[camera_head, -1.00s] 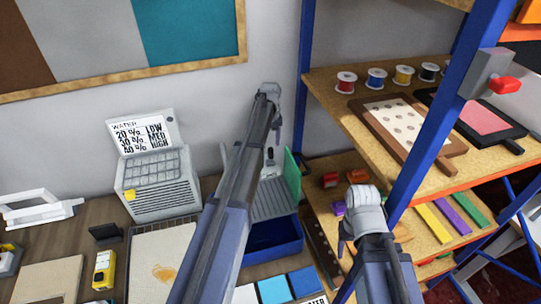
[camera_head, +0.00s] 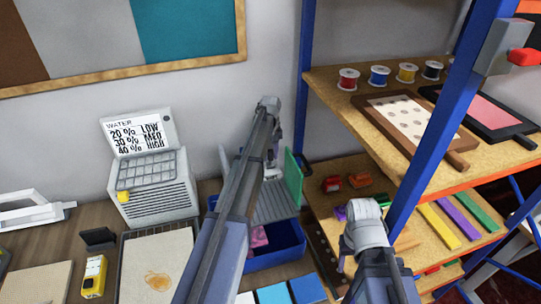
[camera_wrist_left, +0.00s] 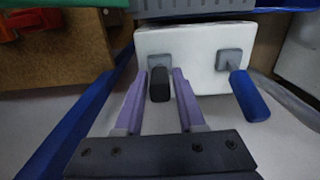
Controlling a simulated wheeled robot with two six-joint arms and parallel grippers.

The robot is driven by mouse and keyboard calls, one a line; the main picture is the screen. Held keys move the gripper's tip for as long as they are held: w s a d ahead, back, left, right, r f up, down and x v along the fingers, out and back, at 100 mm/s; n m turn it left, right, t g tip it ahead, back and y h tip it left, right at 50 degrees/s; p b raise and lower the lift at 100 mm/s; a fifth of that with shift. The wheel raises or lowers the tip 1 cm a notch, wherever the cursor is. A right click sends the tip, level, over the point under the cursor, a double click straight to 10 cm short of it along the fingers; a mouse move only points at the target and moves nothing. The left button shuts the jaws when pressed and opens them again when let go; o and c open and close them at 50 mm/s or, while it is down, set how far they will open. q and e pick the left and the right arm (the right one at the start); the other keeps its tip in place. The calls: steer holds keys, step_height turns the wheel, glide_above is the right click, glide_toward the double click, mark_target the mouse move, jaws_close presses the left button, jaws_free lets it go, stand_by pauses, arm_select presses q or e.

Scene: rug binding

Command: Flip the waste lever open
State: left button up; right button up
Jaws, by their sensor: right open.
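A white plate (camera_wrist_left: 195,45) in the left wrist view carries two levers, one black (camera_wrist_left: 159,85) and one blue (camera_wrist_left: 249,96). No label shows which is the waste lever. My left gripper (camera_wrist_left: 160,75) has its two purple fingers apart, one on each side of the black lever. I see narrow gaps and cannot tell whether either finger touches it. The blue lever is to the right, outside the fingers. In the head view my left gripper (camera_head: 271,150) is near the wall above the blue bin, largely hidden by my arm. My right gripper (camera_head: 347,250) is open, beside the shelf.
The blue bin (camera_head: 288,248) holds a pink piece (camera_head: 259,238). A green panel (camera_head: 293,178) stands behind it. A shelf post (camera_head: 433,125) and wooden shelves (camera_head: 470,158) with spools and boards crowd the right side. A white machine with a water sign (camera_head: 140,135) stands left.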

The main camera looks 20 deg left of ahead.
arm_select(q)
jaws_close()
stand_by(1.0)
